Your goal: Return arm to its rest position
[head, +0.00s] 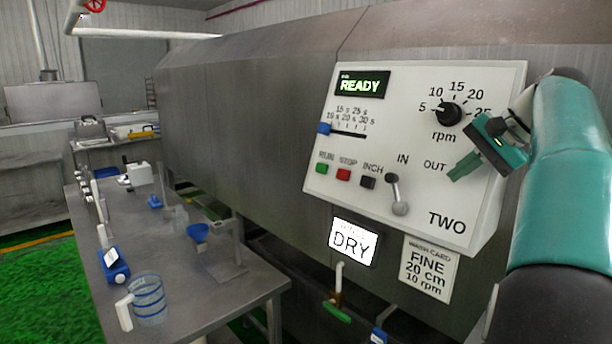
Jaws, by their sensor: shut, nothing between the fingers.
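My arm (566,180) fills the right side of the head view, in teal with a dark lower part. My gripper (462,168) is shut and empty. It hangs at the front of the white control panel (312,190), near the word OUT and below the rpm knob (449,114). I cannot tell whether it touches the panel. The knob points toward the left, near 5. The display (362,84) reads READY. The lever (396,194) hangs downward with its ball at the bottom. The slider's blue handle (324,128) is at the left end of its slot.
A DRY sign (355,241) and a wash card (429,270) reading FINE, 20 cm, 10 rpm are below the panel. A green-handled tap (337,312) is below them. A metal table (190,277) at left holds a jug (149,300), a blue funnel (197,233) and other items.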

